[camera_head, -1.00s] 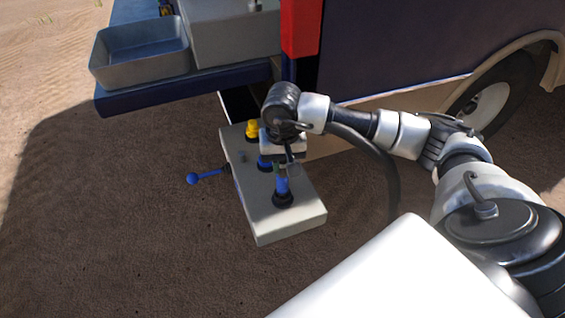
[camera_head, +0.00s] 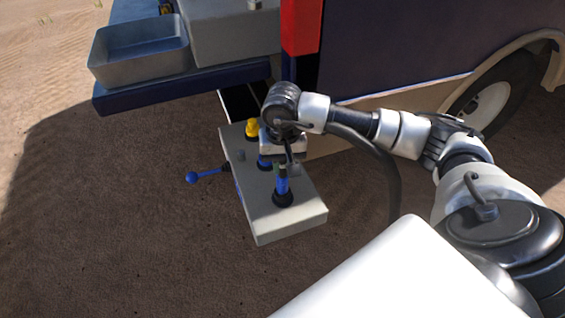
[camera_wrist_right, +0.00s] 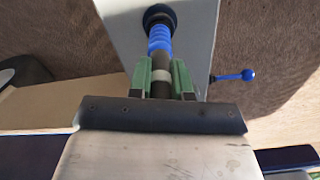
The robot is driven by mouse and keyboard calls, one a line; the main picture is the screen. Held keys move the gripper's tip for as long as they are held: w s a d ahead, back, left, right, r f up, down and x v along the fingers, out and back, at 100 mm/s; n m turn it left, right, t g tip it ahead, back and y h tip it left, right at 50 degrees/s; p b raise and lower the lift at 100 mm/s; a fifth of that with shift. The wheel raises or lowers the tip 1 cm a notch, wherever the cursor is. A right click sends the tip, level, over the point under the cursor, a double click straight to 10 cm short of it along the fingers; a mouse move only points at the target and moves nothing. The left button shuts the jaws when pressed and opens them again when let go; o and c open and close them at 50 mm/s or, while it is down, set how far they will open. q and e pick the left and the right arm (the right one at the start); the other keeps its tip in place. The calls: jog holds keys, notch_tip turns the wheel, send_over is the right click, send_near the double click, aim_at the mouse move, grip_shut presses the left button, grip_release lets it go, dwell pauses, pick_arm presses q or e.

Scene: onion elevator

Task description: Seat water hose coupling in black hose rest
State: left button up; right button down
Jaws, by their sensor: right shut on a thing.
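The water hose coupling (camera_head: 282,186) is a blue ribbed piece with a dark grey section and a pale band. It stands at the front end of the light grey panel, its blue end at the black hose rest (camera_head: 284,199), a round black collar. In the right wrist view the blue ribs (camera_wrist_right: 160,38) run up to the black collar (camera_wrist_right: 158,12), roughly in line with it. How deep the end sits inside is hidden. My right gripper (camera_head: 285,168) is shut on the coupling; its green fingers (camera_wrist_right: 161,78) flank the dark section. My left gripper is not in view.
The grey panel (camera_head: 262,218) also carries a yellow knob (camera_head: 251,128), another blue piece (camera_head: 264,162) and a blue ball-ended lever (camera_head: 193,177) at its side. A grey basin (camera_head: 140,58) on a blue ledge and the dark vehicle body (camera_head: 400,45) stand behind. Ground at front left is clear.

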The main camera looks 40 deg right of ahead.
jog(key=shift+f, duration=0.1)
dwell(0.3)
jog(key=c, duration=1)
grip_release()
jog(key=shift+o, duration=0.2)
